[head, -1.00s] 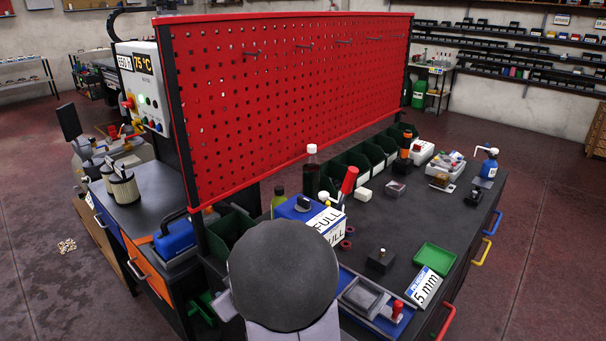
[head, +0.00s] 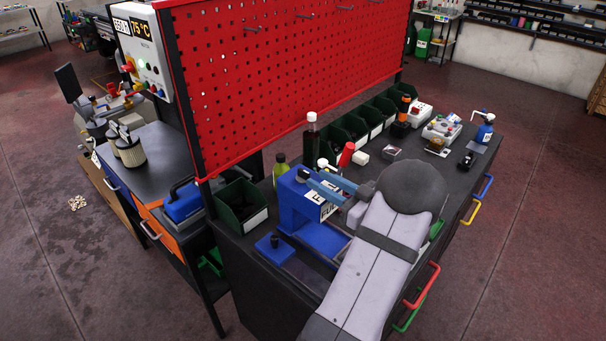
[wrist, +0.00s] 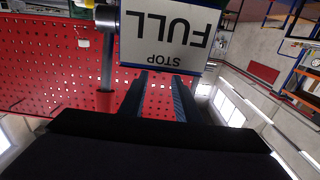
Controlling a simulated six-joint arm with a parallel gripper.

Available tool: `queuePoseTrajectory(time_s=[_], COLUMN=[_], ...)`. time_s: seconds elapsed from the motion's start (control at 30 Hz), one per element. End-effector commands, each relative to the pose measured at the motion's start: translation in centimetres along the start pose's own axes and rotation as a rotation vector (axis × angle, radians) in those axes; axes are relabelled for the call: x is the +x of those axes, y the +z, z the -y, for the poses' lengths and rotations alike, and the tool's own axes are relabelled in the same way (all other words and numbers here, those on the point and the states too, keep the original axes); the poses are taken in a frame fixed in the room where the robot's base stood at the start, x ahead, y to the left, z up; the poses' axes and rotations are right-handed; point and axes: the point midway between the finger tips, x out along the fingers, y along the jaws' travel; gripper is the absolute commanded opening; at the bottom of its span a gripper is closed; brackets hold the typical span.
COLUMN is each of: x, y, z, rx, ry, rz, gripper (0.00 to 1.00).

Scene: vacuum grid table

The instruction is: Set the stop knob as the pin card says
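The blue press-like device (head: 289,213) stands on the bench and has a white plate with lettering. In the wrist view this plate (wrist: 168,32) appears upside down and reads "STOP" and "FULL". The dark stop knob (head: 303,175) sits on top of the device. My gripper (head: 313,184) reaches in from the right, its fingertips close to the knob; I cannot tell whether they touch it. In the wrist view the two fingers (wrist: 160,75) are apart, and their tips pass behind the plate's edge. The knob is not visible there. The pin card, reading "5 mm" earlier, is hidden behind my arm.
A red-handled lever rod (wrist: 106,60) stands beside the plate. Behind the device are a dark bottle (head: 312,138), a green bottle (head: 281,168) and green bins (head: 240,206). The red pegboard (head: 270,90) rises behind the bench. My arm covers the front middle of the bench.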

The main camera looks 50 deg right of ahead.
Motion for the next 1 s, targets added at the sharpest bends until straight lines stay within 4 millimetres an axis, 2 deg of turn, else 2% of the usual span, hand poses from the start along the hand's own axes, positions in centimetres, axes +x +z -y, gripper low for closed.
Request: queuePoseTrajectory(time_s=[0.27, 0.7, 1.0], x=[0.4, 5.6, 7.3], y=[0.0, -0.1, 0.1], z=[-0.2, -0.1, -0.2], rx=[-0.005, -0.004, -0.005], ry=[0.002, 0.001, 0.003], rz=[0.001, 0.003, 0.003], gripper=[0.30, 0.30, 0.30])
